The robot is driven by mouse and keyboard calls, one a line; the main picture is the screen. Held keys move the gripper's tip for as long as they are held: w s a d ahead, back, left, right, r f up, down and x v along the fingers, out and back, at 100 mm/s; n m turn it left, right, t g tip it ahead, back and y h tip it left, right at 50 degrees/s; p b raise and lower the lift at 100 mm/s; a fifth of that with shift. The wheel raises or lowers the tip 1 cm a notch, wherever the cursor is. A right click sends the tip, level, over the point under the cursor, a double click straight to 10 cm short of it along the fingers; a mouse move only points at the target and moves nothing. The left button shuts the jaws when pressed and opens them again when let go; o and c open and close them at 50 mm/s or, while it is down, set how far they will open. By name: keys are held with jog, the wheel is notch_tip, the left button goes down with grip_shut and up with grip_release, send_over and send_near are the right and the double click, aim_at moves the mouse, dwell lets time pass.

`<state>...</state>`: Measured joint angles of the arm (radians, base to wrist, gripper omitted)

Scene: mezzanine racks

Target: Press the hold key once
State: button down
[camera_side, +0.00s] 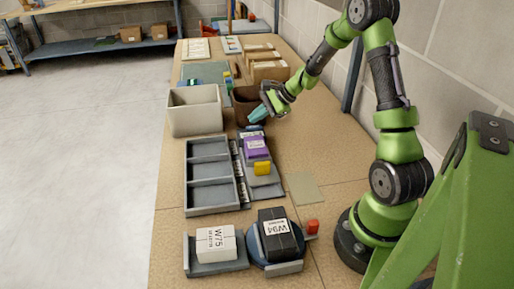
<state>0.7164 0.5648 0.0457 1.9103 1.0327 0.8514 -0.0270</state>
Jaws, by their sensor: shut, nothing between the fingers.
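No key labelled hold can be read in the side view; any marking is too small to tell. Small coloured pieces (229,81) lie farther back, too small to make out. My gripper (258,114) is shut and empty, pointing down-left just in front of the brown bin. It is well behind the red block and a little behind the purple box (256,147).
A beige bin (195,109) and brown bin (245,98) stand beside my gripper. A grey compartment tray (188,178) lies in front. A white W75 box (215,243) and black W94 box (279,239) are at the front. Bare table lies right of the purple box.

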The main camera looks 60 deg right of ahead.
aim_at(258, 128)
jog(key=shift+r, duration=2.5)
jog(key=shift+s+f, duration=0.15)
jog(key=s+a+n, duration=0.1)
jog(key=s+a+n+g, duration=0.1)
jog(key=s, duration=0.1)
jog(key=shift+a+f+g, duration=0.2)
jog(key=shift+g, duration=0.1)
jog(key=s+a+r+n+h, duration=0.1)
jog(key=s+a+r+n, duration=0.5)
jog(key=a, duration=0.4)
jog(key=s+a+r+n+h, duration=0.1)
jog(key=s+a+r+n, duration=0.6)
jog(key=s+a+n, duration=0.2)
jog(key=shift+s+a+r+n, duration=0.3)
jog(key=shift+s+a, duration=0.1)
jog(key=shift+s, duration=0.8)
